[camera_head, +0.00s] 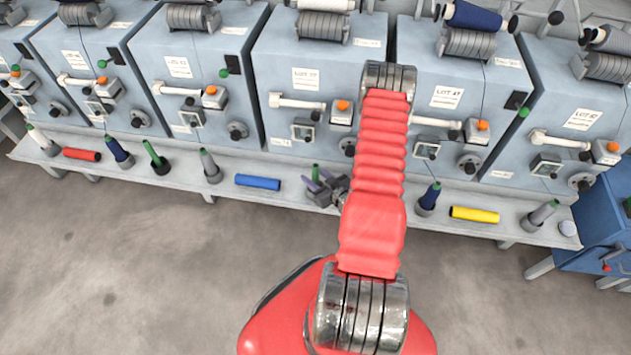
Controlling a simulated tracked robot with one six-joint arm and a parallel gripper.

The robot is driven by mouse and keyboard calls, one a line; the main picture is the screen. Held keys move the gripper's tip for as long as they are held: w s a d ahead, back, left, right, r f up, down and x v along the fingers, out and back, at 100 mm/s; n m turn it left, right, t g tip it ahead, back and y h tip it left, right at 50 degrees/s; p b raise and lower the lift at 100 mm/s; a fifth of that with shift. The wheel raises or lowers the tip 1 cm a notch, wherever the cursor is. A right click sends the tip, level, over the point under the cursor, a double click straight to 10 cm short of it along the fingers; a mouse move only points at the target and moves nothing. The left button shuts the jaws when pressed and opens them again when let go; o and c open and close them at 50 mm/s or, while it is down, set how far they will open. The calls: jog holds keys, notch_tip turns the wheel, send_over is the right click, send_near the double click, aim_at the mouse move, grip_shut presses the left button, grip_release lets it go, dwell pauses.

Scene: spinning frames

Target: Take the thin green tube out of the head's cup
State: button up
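My gripper (322,183) is low in front of the middle machine head, at the long grey shelf. Its two purplish fingers stand a little apart. A thin green tube (316,172) stands up at the fingers, its top showing between them. The lower part of this tube and any cup under it are hidden by my gripper. I cannot tell whether the fingers touch the tube. My red arm passes just to the right and hides part of the middle head (310,75).
The grey shelf (225,184) holds a red tube (81,155), a blue tube (257,182), a yellow tube (474,214) and several dark or grey upright pieces, such as one with a green tube (152,152). A blue cart (600,225) stands at right. The floor in front is clear.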

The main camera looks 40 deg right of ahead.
jog(key=shift+x, duration=1.5)
jog(key=shift+c, duration=0.2)
grip_shut()
